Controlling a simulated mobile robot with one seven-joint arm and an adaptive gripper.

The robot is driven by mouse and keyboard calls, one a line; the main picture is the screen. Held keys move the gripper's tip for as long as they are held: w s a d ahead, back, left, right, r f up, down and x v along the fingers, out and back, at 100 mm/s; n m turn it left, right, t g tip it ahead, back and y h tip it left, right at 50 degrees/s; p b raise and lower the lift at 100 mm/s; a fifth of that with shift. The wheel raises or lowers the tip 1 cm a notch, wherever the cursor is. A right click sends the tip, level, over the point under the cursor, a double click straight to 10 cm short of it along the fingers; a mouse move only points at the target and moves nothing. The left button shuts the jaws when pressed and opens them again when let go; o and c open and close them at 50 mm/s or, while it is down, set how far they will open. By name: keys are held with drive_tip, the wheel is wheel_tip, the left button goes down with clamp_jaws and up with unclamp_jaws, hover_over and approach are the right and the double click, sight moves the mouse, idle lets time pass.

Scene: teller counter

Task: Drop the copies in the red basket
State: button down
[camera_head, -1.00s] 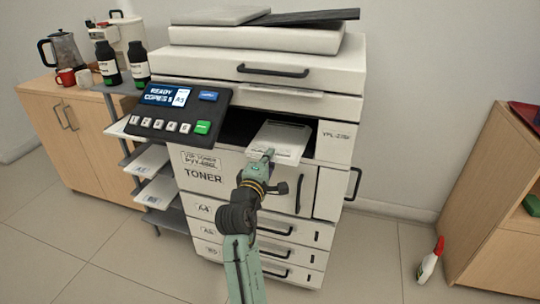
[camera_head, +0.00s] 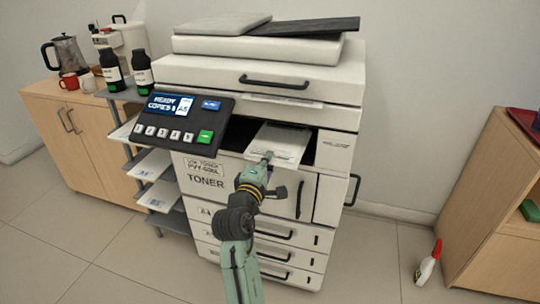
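The copies (camera_head: 285,140) are a white sheet or stack lying in the dark output slot of the copier (camera_head: 345,95). Their front edge sticks out over the toner door. My gripper (camera_head: 267,157) is at the front edge of the copies, seen from behind and very small. I cannot tell whether its fingers are open or closed on the paper. A dark red edge (camera_head: 524,118) shows on top of the wooden cabinet at the far right, cut off by the frame; I cannot tell whether it is the red basket.
The copier's control panel (camera_head: 180,120) juts out left of the slot. Paper shelves (camera_head: 150,165) stand at its left side.

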drive_tip(key=s+a+r+p, duration=0.2)
drive_tip(key=s, duration=0.3)
drive_tip(key=s+a+r+p, duration=0.1)
drive_tip(key=s+r, duration=0.1)
drive_tip(key=s, duration=0.4)
drive_tip(key=shift+s+a+r+p, duration=0.2)
drive_tip(key=shift+a+p, duration=0.15)
drive_tip(key=shift+f, duration=0.1)
